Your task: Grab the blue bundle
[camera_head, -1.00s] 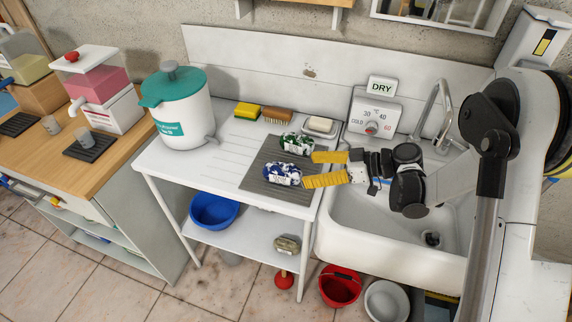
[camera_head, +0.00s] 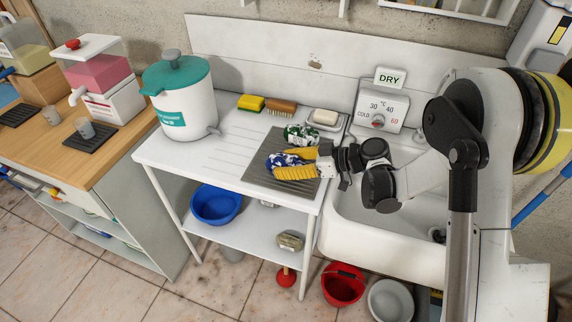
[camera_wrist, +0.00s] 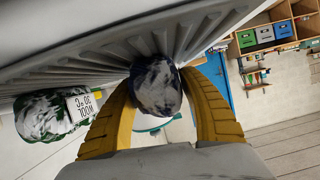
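The blue bundle (camera_head: 275,161), blue and white cloth, lies on the dark grey ribbed mat (camera_head: 258,182) on the white drainboard. My gripper (camera_head: 281,163) has reached in from the right, its two yellow fingers spread around the bundle. In the wrist view, the bundle (camera_wrist: 156,88) sits between the fingertips, one on each side; I cannot tell if they touch it. The fingers hide part of it in the head view. A green and white bundle (camera_head: 301,134) lies just behind it; in the wrist view it (camera_wrist: 42,116) is outside the left finger, with a wool label.
A soap dish (camera_head: 325,118), a brown brush (camera_head: 281,106) and a yellow sponge (camera_head: 251,103) lie along the back. A white urn with a teal lid (camera_head: 180,95) stands left. The sink (camera_head: 345,235) is right. The drainboard's front left is clear.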

